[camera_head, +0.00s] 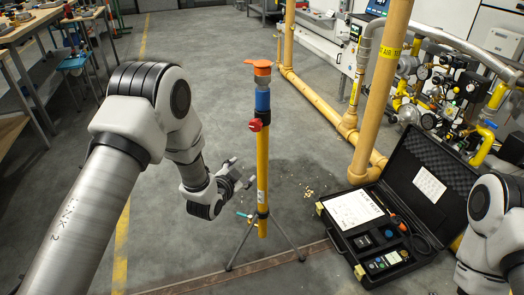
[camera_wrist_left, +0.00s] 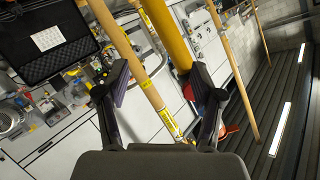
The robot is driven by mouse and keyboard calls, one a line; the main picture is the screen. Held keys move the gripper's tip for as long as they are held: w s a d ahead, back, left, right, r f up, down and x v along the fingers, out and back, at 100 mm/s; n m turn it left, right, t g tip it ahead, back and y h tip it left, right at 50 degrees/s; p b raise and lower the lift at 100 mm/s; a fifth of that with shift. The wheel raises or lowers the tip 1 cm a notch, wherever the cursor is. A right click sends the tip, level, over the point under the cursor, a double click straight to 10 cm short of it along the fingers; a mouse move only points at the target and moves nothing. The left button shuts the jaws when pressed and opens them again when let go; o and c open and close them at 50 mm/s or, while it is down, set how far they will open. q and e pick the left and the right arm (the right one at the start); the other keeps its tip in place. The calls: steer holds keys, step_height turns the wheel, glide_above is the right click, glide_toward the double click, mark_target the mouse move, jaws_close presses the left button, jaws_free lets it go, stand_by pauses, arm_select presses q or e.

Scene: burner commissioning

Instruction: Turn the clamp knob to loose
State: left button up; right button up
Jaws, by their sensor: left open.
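A yellow post (camera_head: 262,165) stands upright on a dark tripod, with a blue section and an orange top piece (camera_head: 262,66). A red knob (camera_head: 255,125) sticks out from its left side below the blue section; I take this as the clamp knob. A small teal handle (camera_head: 243,214) sits lower, near the tripod. My left gripper (camera_head: 240,173) is open and empty, just left of the post and below the red knob. In the left wrist view the open fingers (camera_wrist_left: 160,70) frame the view; the post (camera_wrist_left: 167,35) runs behind the right finger, which partly hides a red part (camera_wrist_left: 188,90). My right gripper is out of view.
An open black case (camera_head: 345,240) with instruments lies on the floor at right. Yellow gas pipes (camera_head: 380,85) and a valve panel (camera_head: 440,90) stand behind it. Workbenches (camera_head: 35,25) line the far left. Floor around the tripod is mostly clear.

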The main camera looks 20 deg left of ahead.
mark_target(255, 127)
arm_select(q)
steer(key=w+r+m+t, duration=0.1)
steer(key=w+r, duration=0.1)
steer(key=w+r+t+b, duration=0.1)
steer(key=w+r, duration=0.1)
steer(key=r, duration=0.1)
steer(key=w+r+m+t+b, duration=0.1)
steer(key=w+r+t, duration=0.1)
steer(key=r, duration=0.1)
steer(key=shift+w+d+r+m+h, duration=0.2)
steer(key=shift+w+m+h, duration=0.1)
steer(key=shift+h, duration=0.1)
steer(key=w, duration=0.7)
steer(key=shift+w+d+f+b, duration=0.1)
steer(key=shift+d+f+b, duration=0.05)
steer(key=shift+d+b, duration=0.15)
steer(key=c, duration=1.2)
arm_select(e)
step_height(255, 127, down, 5)
steer(key=shift+s+f, duration=0.1)
